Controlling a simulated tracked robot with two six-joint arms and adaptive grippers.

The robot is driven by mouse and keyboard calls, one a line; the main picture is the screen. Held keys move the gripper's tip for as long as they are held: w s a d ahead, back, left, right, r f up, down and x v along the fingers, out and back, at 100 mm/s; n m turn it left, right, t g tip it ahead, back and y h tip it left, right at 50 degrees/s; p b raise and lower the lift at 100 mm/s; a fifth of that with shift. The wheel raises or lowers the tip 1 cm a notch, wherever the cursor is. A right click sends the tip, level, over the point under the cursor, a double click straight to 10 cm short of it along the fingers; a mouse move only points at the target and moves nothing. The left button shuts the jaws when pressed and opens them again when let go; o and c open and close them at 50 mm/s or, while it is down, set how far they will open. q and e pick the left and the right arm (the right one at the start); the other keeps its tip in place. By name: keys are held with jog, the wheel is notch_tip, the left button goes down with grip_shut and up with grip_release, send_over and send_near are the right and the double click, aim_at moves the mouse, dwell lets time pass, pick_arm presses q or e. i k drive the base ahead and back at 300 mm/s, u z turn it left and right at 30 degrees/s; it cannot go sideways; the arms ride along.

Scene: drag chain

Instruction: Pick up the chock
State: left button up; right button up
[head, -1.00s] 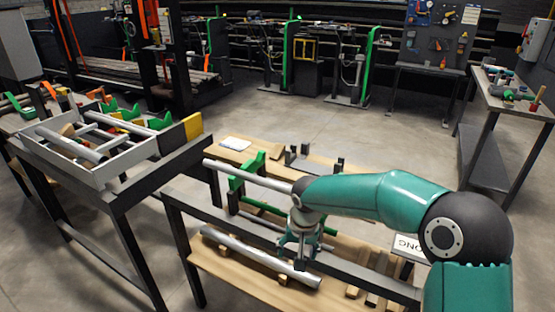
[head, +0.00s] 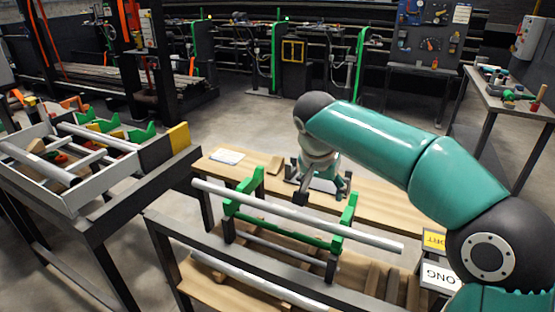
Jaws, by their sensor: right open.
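A small tan wooden wedge (head: 276,165), which looks like the chock, lies on the wooden bench top (head: 392,220) behind the green stands. My right gripper (head: 318,190) is open and points down over the bench, to the right of the wedge and apart from it. It overlaps a dark grey fixture, and I cannot tell whether it touches that. Another brown wooden block (head: 36,146) lies in the grey tray (head: 100,190) at the left. My left gripper is not in view.
A long grey bar (head: 290,212) rests across two green stands (head: 258,186) in front of my right gripper. A white sheet (head: 227,156) lies left of the wedge. Yellow and white signs (head: 434,240) stand at the right. More bars lie on the lower shelf.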

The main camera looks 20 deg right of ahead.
aim_at(276, 164)
jog(key=i, duration=1)
jog(key=u, duration=0.05)
